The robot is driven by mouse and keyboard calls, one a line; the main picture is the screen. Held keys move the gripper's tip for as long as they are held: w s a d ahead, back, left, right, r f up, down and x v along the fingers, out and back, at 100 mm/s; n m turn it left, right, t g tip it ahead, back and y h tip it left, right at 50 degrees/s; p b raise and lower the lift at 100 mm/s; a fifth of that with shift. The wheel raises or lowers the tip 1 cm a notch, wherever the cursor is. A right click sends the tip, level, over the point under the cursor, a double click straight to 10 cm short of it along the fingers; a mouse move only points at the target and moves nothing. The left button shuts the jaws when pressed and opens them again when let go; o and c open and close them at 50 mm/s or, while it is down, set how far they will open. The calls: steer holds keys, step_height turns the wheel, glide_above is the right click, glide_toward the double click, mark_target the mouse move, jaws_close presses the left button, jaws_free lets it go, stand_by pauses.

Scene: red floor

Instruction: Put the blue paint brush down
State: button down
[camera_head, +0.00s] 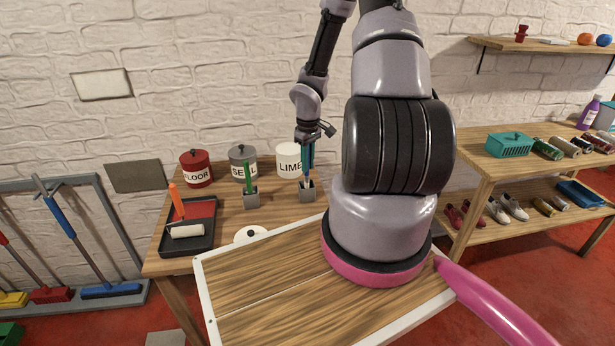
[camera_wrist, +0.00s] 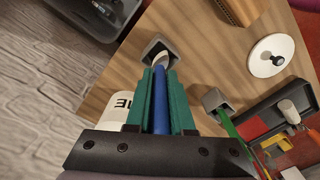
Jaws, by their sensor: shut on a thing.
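The blue paint brush (camera_head: 307,172) hangs upright from my gripper (camera_head: 308,150). In the wrist view its blue handle (camera_wrist: 160,105) is clamped between the green fingers of my gripper (camera_wrist: 160,80). Its pale bristle end points down at a square grey cup (camera_head: 307,195), which also shows in the wrist view (camera_wrist: 153,44). The lower end appears at or inside the cup's mouth; whether it touches the bottom cannot be told. A second grey cup (camera_head: 251,202) to the left holds a green brush (camera_head: 249,177).
Behind the cups stand a red can (camera_head: 196,168), a grey can (camera_head: 243,157) and a white can (camera_head: 289,160). A black paint tray (camera_head: 190,240) with a roller lies left. A white lid (camera_head: 250,234) lies in front on the wooden table (camera_head: 160,264).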

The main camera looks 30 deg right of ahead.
mark_target(307, 176)
steer(key=shift+f, duration=2.05)
steer(key=c, duration=0.8)
jaws_free()
steer(key=shift+f, duration=0.1)
